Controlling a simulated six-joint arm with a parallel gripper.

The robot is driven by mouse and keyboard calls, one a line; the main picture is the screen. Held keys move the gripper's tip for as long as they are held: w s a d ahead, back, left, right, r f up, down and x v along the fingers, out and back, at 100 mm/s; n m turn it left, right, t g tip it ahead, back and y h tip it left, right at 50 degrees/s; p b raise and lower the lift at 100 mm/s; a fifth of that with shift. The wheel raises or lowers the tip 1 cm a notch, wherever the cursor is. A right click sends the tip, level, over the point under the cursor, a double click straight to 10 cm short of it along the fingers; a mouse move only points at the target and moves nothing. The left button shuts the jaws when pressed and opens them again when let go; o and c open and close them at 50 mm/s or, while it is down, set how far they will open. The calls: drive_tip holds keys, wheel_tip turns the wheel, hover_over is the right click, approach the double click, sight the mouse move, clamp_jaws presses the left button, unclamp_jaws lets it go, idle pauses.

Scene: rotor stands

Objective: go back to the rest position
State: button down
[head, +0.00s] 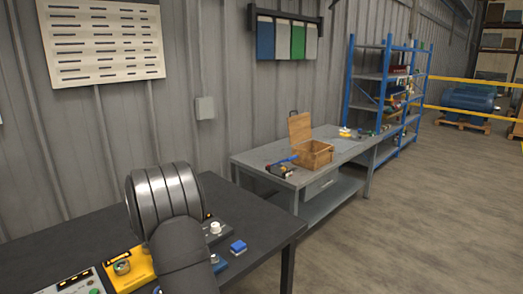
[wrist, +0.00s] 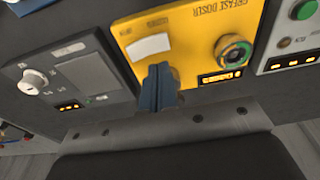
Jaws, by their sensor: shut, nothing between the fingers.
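My gripper (wrist: 158,88) shows in the wrist view as dark blue fingers closed together, with nothing held between them. The fingers appear in front of the lower edge of a yellow panel marked "GREASE DOSER" (wrist: 195,45); whether they touch it I cannot tell. The yellow unit also shows in the head view (head: 141,273), partly covered by my arm. In the head view my arm rises over the dark bench (head: 70,243), and the gripper itself is hidden there.
A grey unit with a white knob (wrist: 75,75) and a light grey unit with a green button (wrist: 287,42) flank the yellow panel. A blue block (head: 238,247) lies near the bench's right edge. A second bench holds an open wooden box (head: 313,154). The floor at right is clear.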

wheel_tip(320, 180, up, 2)
drive_tip(key=shift+r, duration=0.1)
drive_tip(key=shift+f, duration=0.2)
wheel_tip(320, 180, down, 5)
drive_tip(key=shift+f, duration=0.35)
drive_tip(key=s+d+r, duration=0.1)
drive_tip(key=d+r, duration=0.1)
drive_tip(key=r, duration=0.6)
drive_tip(key=s+d+r+y, duration=0.1)
drive_tip(key=d+r, duration=0.1)
drive_tip(key=r, duration=0.7)
drive_tip(key=shift+s+d+t, duration=0.2)
drive_tip(key=shift+t, duration=0.2)
